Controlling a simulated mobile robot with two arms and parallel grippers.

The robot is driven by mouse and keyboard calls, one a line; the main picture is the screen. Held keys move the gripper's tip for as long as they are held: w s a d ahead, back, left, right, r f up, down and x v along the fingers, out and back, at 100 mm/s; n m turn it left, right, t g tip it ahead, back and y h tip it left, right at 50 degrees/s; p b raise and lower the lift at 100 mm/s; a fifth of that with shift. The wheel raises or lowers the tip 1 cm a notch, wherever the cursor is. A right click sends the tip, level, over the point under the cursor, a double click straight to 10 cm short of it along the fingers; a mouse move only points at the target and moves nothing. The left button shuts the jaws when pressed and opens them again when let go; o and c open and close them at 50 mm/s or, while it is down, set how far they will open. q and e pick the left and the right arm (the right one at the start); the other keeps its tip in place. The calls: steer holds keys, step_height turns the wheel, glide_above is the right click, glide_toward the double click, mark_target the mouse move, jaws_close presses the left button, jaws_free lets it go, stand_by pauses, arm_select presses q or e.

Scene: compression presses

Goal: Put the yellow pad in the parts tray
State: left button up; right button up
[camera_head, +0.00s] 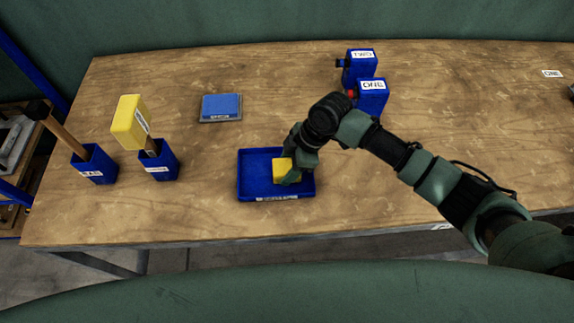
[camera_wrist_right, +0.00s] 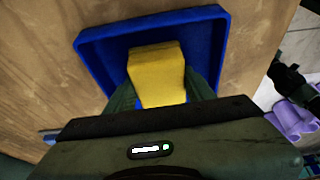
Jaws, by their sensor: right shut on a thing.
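The yellow pad (camera_head: 281,170) is a small block inside or just over the blue parts tray (camera_head: 254,192). My right gripper (camera_head: 290,176) is shut on the pad and reaches down over the tray from the right. In the right wrist view the pad (camera_wrist_right: 157,72) lies between the two fingers of the gripper (camera_wrist_right: 160,95), with the tray's blue wall (camera_wrist_right: 150,28) around it. I cannot tell whether the pad touches the tray floor. My left gripper is not in view.
A blue holder (camera_head: 160,166) with a yellow-headed tool (camera_head: 130,122) and another holder (camera_head: 95,166) with a dark-tipped tool stand at the left. A blue pad on a grey base (camera_head: 221,107) lies behind the tray. Blue units labelled ONE (camera_head: 372,98) and TWO (camera_head: 360,67) stand behind my right arm.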

steer(key=o, duration=1.3)
steer(key=shift+f, duration=0.1)
steer(key=shift+d+r, duration=0.1)
steer(key=shift+r, duration=0.25)
steer(key=b+v, duration=0.1)
steer(key=v, duration=1)
steer(key=shift+r+b, duration=0.3)
